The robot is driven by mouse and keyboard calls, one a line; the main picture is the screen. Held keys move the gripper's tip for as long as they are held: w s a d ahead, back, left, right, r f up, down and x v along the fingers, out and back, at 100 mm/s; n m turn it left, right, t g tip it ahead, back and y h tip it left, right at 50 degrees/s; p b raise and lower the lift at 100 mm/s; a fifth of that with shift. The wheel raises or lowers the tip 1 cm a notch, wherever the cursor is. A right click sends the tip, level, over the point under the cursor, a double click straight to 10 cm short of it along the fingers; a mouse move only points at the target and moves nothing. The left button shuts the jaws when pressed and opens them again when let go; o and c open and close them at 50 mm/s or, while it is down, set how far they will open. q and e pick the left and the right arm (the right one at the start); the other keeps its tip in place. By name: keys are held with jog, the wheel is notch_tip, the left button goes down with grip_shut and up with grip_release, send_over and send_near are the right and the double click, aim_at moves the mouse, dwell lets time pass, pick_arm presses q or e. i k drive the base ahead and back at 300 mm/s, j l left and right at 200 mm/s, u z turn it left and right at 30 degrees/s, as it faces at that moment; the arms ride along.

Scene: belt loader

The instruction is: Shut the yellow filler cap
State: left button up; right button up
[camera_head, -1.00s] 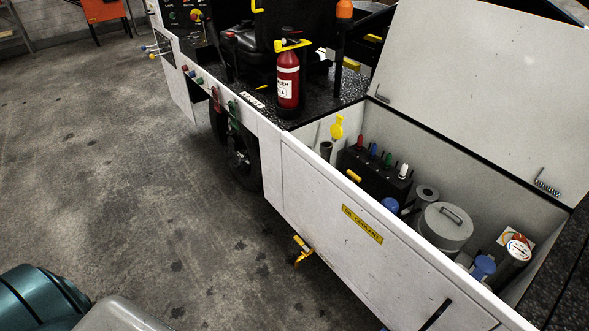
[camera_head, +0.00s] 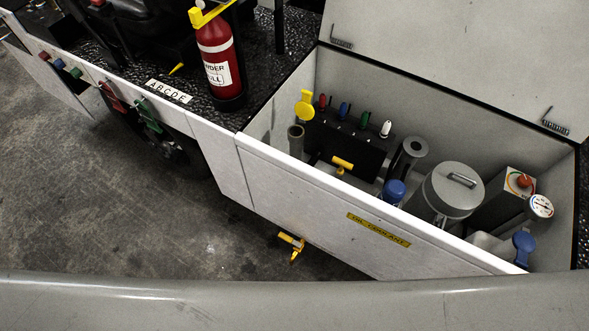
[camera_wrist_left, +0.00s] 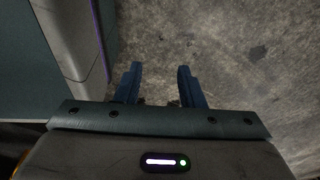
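The yellow filler cap (camera_head: 303,104) stands raised above a grey filler neck (camera_head: 296,140) at the left end of the open compartment in the head view. The mouth of the neck looks uncovered. My left gripper (camera_wrist_left: 160,88) shows only in the left wrist view, its two blue fingers apart with nothing between them and bare floor beyond. It is away from the cap. My right gripper is in neither view.
The compartment (camera_head: 270,160) also holds a black block with coloured levers (camera_head: 345,145), a grey canister (camera_head: 452,192), blue caps (camera_head: 394,191) and a gauge (camera_head: 541,206). Its lid (camera_head: 440,50) is up behind. A red extinguisher (camera_head: 219,60) stands left of it.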

aim_at(303, 109)
jog(key=k+z, duration=0.3)
jog(key=k+l+z, duration=0.15)
jog(key=k+z, duration=0.2)
jog(key=i+j+z, duration=0.15)
jog(key=j+z, duration=0.15)
jog(key=j, duration=0.15)
jog(key=i+j+z, duration=0.25)
jog(key=j, duration=0.25)
jog(key=j+z, duration=0.3)
jog(key=j, duration=0.85)
jog(key=i+j, duration=0.1)
jog(key=j, duration=0.6)
